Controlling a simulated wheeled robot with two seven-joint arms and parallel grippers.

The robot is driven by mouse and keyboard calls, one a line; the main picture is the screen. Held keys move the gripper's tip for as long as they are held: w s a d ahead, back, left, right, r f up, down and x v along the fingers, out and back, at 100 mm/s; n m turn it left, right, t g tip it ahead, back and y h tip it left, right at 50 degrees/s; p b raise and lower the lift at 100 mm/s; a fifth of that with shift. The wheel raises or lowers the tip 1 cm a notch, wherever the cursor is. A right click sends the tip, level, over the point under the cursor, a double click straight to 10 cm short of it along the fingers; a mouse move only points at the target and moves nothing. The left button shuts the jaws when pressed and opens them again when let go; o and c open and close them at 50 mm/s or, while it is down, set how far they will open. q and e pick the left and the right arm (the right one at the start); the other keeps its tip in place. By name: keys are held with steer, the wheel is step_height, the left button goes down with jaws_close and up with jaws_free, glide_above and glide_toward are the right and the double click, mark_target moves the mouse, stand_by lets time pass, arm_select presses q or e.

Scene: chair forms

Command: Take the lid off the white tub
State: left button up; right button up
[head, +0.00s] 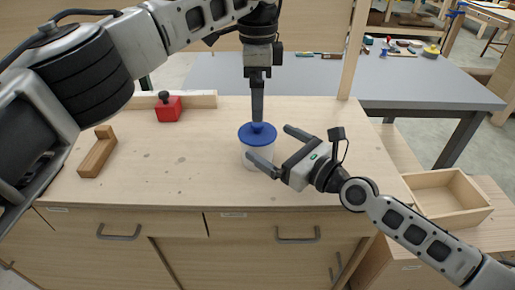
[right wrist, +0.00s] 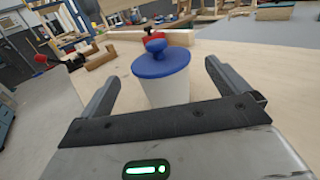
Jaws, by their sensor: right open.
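The white tub (head: 253,158) stands upright on the wooden workbench, with the blue lid (head: 258,138) and its round knob on top. The tub (right wrist: 167,91) and lid (right wrist: 161,62) also show in the right wrist view. My right gripper (head: 269,143) is open, low at the tub's right front side. In the right wrist view its two fingers (right wrist: 160,75) are spread either side of the tub, with gaps on both sides. My left gripper (head: 257,119) points straight down from above, its tip at or just over the lid's knob. Its fingers show edge-on, so their opening is hidden.
A red block with a dark knob (head: 168,108) and a wooden block (head: 98,152) sit on the bench's left part. An empty wooden box (head: 450,207) is at the right. A grey table (head: 400,88) stands behind. The bench around the tub is mostly clear.

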mark_target(257, 129)
steer(key=shift+x, duration=2.7)
steer(key=c, duration=1.2)
arm_select(q)
steer(key=shift+c, duration=1.2)
arm_select(e)
steer(key=shift+c, duration=1.2)
arm_select(q)
step_height(257, 129, up, 6)
steer(key=shift+f, duration=0.2)
steer(key=c, duration=0.8)
arm_select(e)
steer(key=shift+d, duration=0.1)
arm_select(q)
steer(key=shift+o, duration=0.2)
step_height(257, 129, down, 12)
steer(key=shift+r, duration=0.1)
